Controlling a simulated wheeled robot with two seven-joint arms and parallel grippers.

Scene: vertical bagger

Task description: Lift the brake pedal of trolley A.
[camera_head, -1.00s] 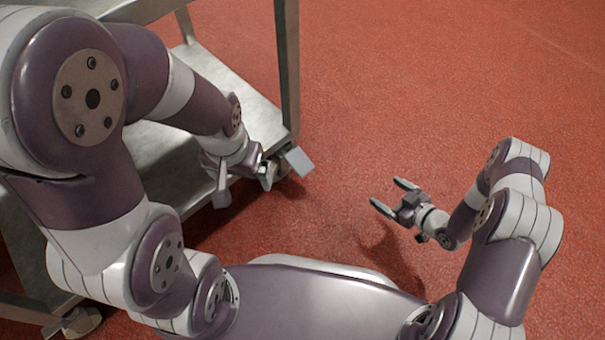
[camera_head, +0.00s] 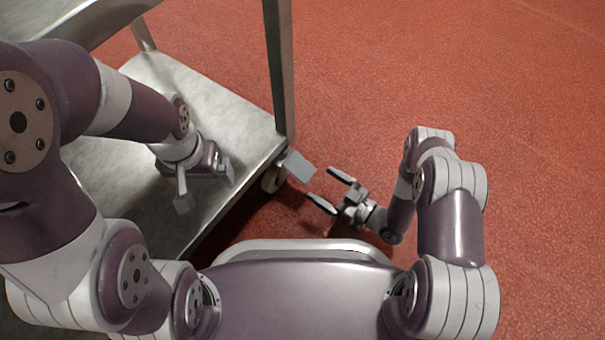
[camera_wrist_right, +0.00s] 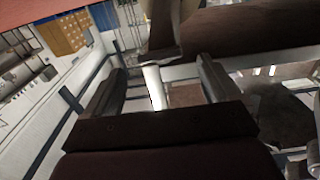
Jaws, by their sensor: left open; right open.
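The trolley (camera_head: 285,80) is bare metal, with a lower shelf (camera_head: 232,105) and a corner leg; no label shows on it. Below its near right corner is a caster wheel (camera_head: 271,179). The brake pedal (camera_head: 300,166), a flat grey plate, sticks out beside the wheel. My right gripper (camera_head: 320,184) is open and empty just right of and below the pedal, fingers pointing toward it. Its fingers also show apart in the right wrist view (camera_wrist_right: 158,80), where the pedal cannot be made out for certain. My left gripper (camera_head: 206,188) is open and empty over the lower shelf.
The red floor (camera_head: 450,70) is clear to the right of the trolley. My left arm reaches across the trolley's shelf. The right wrist view is tilted and shows orange-brown boxes (camera_wrist_right: 65,32) and shelving in the background.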

